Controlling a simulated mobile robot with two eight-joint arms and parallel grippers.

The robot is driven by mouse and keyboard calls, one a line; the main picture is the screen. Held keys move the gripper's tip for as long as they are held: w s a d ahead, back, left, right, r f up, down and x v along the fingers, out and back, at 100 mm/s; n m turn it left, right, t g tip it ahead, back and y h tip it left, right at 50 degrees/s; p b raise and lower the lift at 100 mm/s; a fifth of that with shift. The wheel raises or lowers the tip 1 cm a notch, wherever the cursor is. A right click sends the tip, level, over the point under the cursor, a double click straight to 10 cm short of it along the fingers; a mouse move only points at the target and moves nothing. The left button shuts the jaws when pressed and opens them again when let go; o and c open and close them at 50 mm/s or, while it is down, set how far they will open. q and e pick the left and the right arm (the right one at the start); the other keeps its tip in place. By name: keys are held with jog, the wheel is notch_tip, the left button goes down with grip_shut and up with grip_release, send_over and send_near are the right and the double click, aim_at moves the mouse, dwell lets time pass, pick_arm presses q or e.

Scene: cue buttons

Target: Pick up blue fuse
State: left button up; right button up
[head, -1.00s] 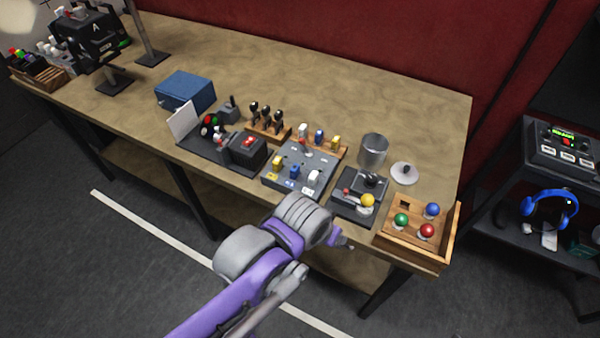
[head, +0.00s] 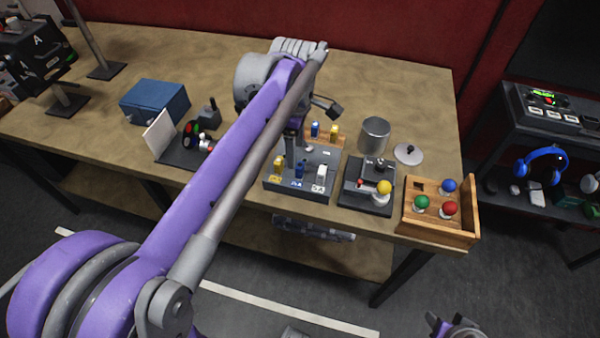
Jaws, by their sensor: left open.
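A grey fuse box (head: 305,187) on the bench holds a yellow fuse (head: 278,166), a blue fuse (head: 300,170) and a white fuse (head: 321,172) in a row. A second blue fuse (head: 315,130) and a yellow fuse (head: 334,131) stand in a wooden rack (head: 325,142) behind it. My left gripper (head: 293,150) is open and points down over the fuse box, close to its blue fuse. Contact cannot be made out. My left arm hides part of the rack. A purple and grey part of my right arm shows at the bottom edge; its jaws are unclear.
A panel with a yellow knob (head: 384,187) and a wooden tray of coloured buttons (head: 438,233) stand to the right. A metal can (head: 374,135) and a lid (head: 408,154) are behind. A blue box (head: 155,102) stands left. The back of the bench is mostly clear.

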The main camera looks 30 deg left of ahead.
aim_at(299, 164)
pick_arm(q)
jog(key=f, duration=0.6)
jog(key=shift+w+d+f, duration=0.15)
jog(key=shift+d+f, duration=0.05)
jog(key=shift+d, duration=0.1)
grip_shut()
